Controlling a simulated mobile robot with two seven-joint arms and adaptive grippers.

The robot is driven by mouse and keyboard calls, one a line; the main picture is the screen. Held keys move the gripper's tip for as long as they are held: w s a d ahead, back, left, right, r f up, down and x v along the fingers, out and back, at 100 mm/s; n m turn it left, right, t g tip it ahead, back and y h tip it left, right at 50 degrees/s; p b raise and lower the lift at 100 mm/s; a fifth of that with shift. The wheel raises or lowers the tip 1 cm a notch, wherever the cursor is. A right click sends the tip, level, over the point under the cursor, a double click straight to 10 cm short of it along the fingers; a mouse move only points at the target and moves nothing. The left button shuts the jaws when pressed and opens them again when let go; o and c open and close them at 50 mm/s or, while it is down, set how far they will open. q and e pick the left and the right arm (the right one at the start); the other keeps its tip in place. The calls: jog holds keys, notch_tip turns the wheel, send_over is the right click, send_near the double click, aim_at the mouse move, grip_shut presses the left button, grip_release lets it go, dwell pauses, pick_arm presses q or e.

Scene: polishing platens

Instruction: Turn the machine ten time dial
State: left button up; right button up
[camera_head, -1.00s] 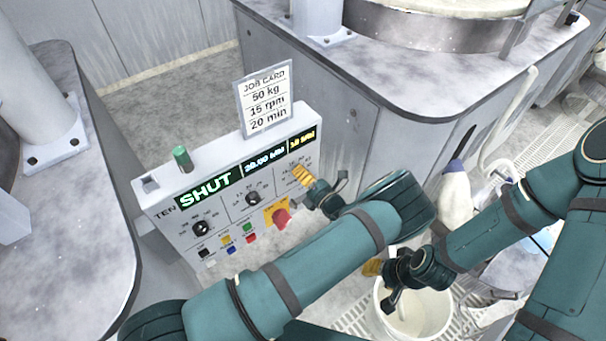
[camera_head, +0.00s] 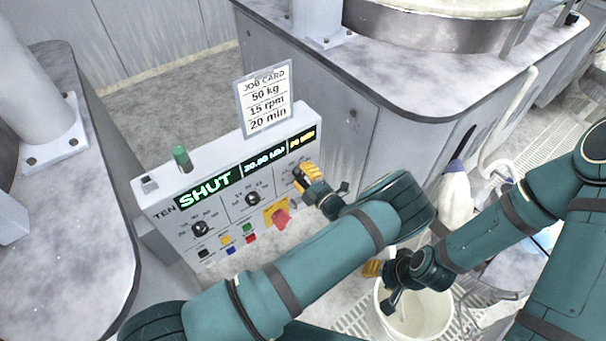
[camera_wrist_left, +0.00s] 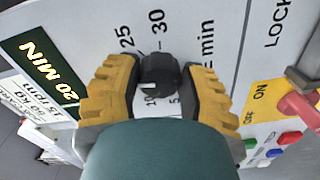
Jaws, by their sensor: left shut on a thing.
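The machine ten control panel (camera_head: 166,245) stands upright with "TEN" on it and a green "SHUT" display. Its time dial (camera_wrist_left: 159,72) is a black knob at the panel's right end, with a scale marked in min; a yellow display (camera_wrist_left: 43,61) beside it reads 20 MIN. My left gripper (camera_head: 306,176) is at this dial, and its yellow fingers (camera_wrist_left: 158,85) are shut on the dial's two sides in the left wrist view. In the head view the dial is hidden behind the fingers. My right gripper (camera_head: 380,270) hangs by the white bucket, its fingers partly hidden.
Two other dials (camera_head: 201,229) (camera_head: 252,198) sit left on the panel. Coloured buttons and a red switch (camera_head: 281,217) on a yellow plate are below the held dial. A job card (camera_head: 266,98) reads 50 kg, 15 rpm, 20 min. A white bucket (camera_head: 436,318) stands at lower right.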

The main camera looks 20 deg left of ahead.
pick_arm(q)
jog(key=shift+m, duration=0.9)
jog(key=o, duration=1.2)
jog(key=shift+w, duration=0.1)
jog(key=shift+d, duration=0.1)
jog(key=v, duration=0.7)
jog(key=shift+s+d, duration=0.15)
jog(key=shift+s, duration=0.1)
